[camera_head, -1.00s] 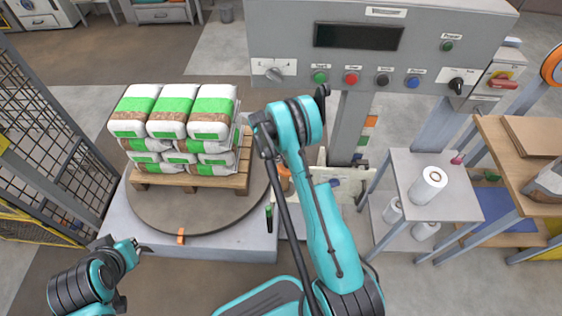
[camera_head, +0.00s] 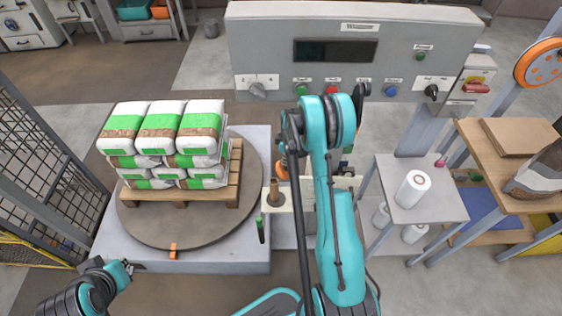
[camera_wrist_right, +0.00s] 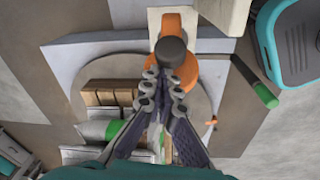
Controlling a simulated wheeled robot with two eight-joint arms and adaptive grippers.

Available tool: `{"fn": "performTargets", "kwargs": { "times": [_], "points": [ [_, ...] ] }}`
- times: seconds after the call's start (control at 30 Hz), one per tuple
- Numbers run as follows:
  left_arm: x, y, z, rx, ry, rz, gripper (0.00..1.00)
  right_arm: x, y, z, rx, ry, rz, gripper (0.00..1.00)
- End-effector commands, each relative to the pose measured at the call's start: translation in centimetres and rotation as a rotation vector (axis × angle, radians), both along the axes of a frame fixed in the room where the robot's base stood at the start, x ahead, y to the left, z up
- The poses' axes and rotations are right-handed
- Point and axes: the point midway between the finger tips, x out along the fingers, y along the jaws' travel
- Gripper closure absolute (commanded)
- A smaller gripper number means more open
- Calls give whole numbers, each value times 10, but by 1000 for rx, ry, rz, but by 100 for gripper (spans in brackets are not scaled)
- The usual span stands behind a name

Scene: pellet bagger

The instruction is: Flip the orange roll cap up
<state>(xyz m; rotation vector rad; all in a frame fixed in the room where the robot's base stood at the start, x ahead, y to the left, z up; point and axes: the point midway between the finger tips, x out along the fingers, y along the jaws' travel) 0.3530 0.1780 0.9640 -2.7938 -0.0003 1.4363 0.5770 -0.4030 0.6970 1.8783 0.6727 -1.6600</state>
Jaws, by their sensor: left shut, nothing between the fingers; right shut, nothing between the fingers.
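The orange roll cap (camera_wrist_right: 184,74) shows in the right wrist view, with an orange arm rising behind a dark round knob (camera_wrist_right: 170,51). In the head view a small orange part (camera_head: 282,171) shows beside my right arm, mostly hidden, above a brown post (camera_head: 274,193). My right gripper (camera_wrist_right: 164,84) is shut and empty, its fingertips just below the knob and in front of the cap. I cannot tell whether they touch. The arm hides this gripper in the head view. My left gripper (camera_head: 129,267) is at the lower left, shut and empty, away from the cap.
A pallet (camera_head: 200,193) of white and green bags stands on a round turntable (camera_head: 140,222) at left. A grey control panel (camera_head: 245,60) spans the back. A green-tipped black handle (camera_wrist_right: 265,95) sits close to the cap. A side table (camera_head: 440,205) with a white roll is at right.

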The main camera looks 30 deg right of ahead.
Motion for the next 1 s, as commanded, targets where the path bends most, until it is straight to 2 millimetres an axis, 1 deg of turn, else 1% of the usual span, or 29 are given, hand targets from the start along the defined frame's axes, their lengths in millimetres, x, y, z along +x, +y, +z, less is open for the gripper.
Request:
{"fn": "performTargets", "kwargs": {
  "times": [0.23, 0.7, 0.87, 1.0],
  "points": [
    [0, 0, 0, 0, 0, 0, 100, -3, -4, 2, -1, 1, 0, 100],
    [0, 0, 0, 0, 0, 0, 100, -2, -4, 2, -1, 1, 0, 100],
    [0, 0, 0, 0, 0, 0, 100, 4, 6, -3, 0, 0, 2, 100],
    [0, 0, -2, 0, 0, 0, 100, 15, 24, -15, 0, 1, 4, 100]
  ]
}}
